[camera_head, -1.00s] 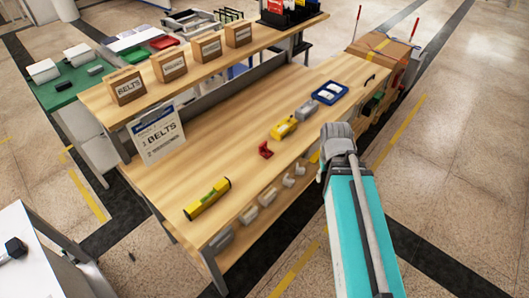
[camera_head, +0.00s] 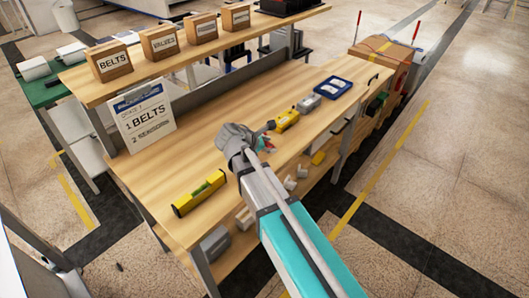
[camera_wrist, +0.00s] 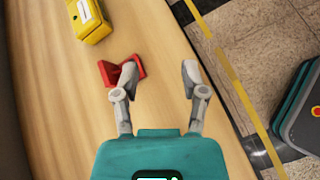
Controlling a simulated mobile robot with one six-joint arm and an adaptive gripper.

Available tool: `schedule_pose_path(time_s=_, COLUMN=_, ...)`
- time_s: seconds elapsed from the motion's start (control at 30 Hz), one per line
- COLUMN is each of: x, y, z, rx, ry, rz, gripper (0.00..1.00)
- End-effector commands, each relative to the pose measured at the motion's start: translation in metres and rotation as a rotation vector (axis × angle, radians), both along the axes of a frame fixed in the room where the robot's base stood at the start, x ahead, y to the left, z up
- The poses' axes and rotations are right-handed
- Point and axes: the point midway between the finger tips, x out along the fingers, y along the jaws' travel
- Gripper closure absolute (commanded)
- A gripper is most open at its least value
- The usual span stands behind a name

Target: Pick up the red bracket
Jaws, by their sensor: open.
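The red bracket (camera_wrist: 107,72) lies on the wooden bench top (camera_wrist: 60,130), shown in the wrist view left of centre. My gripper (camera_wrist: 160,78) is open and empty, with its two fingers spread apart. The left finger overlaps the bracket's near right part in the picture; I cannot tell whether they touch. In the head view my arm and gripper (camera_head: 265,144) are over the bench's front part and hide most or all of the bracket.
A yellow tool (camera_head: 287,120) lies beyond the bracket, with a grey block (camera_head: 310,103) and a blue tray (camera_head: 334,90) farther along. A yellow level (camera_head: 199,193) lies nearer on the bench. A sign (camera_head: 143,118) and a shelf of boxes (camera_head: 160,42) stand behind.

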Motion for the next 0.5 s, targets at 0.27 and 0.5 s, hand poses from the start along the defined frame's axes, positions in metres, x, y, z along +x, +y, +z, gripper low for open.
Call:
schedule_pose_path(time_s=0.27, x=0.015, y=0.078, z=-0.006, rx=-0.327, ry=0.045, rz=0.288, gripper=0.44)
schedule_pose_path(time_s=0.5, x=0.015, y=0.098, z=-0.001, rx=-0.423, ry=0.057, rz=0.358, gripper=0.44)
